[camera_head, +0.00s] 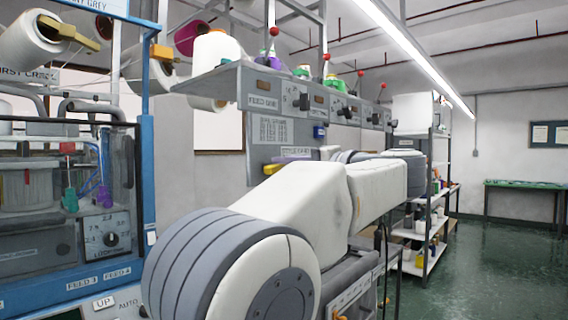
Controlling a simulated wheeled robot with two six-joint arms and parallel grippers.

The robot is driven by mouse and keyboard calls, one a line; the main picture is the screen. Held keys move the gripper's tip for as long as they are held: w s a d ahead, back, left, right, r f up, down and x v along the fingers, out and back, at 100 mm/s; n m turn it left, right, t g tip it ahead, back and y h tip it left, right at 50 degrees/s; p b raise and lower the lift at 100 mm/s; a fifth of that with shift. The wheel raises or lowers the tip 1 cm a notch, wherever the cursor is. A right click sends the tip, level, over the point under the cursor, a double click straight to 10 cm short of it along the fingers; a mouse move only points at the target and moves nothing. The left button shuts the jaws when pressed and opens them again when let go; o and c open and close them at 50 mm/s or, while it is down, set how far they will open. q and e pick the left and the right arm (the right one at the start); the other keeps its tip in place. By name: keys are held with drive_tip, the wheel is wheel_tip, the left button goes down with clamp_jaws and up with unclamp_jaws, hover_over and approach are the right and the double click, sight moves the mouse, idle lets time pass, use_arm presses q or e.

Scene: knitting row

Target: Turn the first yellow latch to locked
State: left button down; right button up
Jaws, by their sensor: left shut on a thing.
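A small yellow latch (272,169) shows below the labelled panel of the grey machine in the middle, beside a purple part (291,160). My left arm comes up from the bottom and bends back at the wrist, and my left gripper (325,153) points left toward this latch. The gripper is shut on the yellow latch, though its fingertips are small and partly hidden by my own forearm. The latch's exact angle cannot be told. My right gripper is out of view.
A blue-framed machine (147,180) with coloured levers and a dial (111,240) stands at the left. Yarn cones (217,50) sit on the grey ledge above. A shelf rack (432,215) stands behind my arm. The green floor (490,265) at the right is clear.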

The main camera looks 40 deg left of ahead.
use_arm(q)
drive_tip(key=shift+f+m, duration=0.15)
drive_tip(key=shift+m, duration=0.85)
drive_tip(key=shift+p, duration=0.3)
drive_tip(key=c, duration=0.8)
unclamp_jaws()
drive_tip(key=d, duration=1)
drive_tip(key=shift+s+d+b, duration=0.25)
drive_tip(key=shift+s+b, duration=0.15)
drive_tip(key=shift+b, duration=0.05)
